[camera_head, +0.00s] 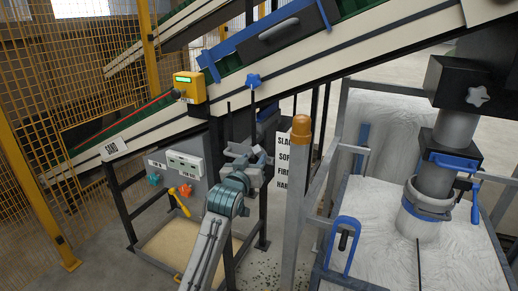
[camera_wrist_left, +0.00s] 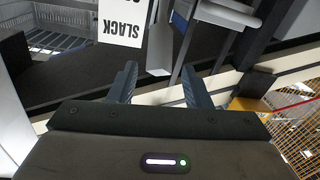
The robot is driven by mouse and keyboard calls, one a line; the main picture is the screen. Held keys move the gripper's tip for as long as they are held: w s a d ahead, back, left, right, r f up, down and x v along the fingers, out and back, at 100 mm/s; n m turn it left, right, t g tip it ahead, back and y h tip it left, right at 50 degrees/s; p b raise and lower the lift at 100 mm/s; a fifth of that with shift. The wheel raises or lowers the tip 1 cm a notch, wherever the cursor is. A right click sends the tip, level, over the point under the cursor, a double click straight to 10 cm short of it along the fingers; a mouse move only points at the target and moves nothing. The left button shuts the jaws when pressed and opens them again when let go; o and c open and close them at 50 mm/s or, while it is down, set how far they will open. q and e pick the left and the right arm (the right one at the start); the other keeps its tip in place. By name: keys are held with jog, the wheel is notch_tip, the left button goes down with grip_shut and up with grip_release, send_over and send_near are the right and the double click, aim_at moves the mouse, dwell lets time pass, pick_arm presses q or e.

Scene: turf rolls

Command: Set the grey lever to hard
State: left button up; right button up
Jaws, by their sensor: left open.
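The white sign (camera_head: 284,152) reads SLACK, SOFT, FIRM, HARD from top to bottom, partly hidden by a grey post. In the left wrist view the sign (camera_wrist_left: 122,22) shows upside down with SLACK readable. My left gripper (camera_head: 246,155) is just left of the sign in the head view. Its fingers (camera_wrist_left: 160,86) are spread with nothing gripped between them. A slim grey bar (camera_wrist_left: 181,42) rises beyond the fingertips, beside the sign; I cannot tell for certain whether it is the lever. The lever's setting cannot be read. My right gripper is out of view.
The grey post (camera_head: 297,200) with an orange cap stands right of my gripper. A sloping conveyor (camera_head: 330,62) runs above and behind. A control box (camera_head: 184,165) with a yellow handle (camera_head: 179,201) is left. A white bag (camera_head: 440,240) in a frame is right.

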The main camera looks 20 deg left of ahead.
aim_at(259, 151)
pick_arm(q)
jog(key=w+p, duration=0.1)
jog(key=w, duration=0.5)
jog(key=shift+w+a+p, duration=0.15)
jog(key=shift+w+p, duration=0.1)
jog(key=shift+p, duration=0.05)
grip_shut()
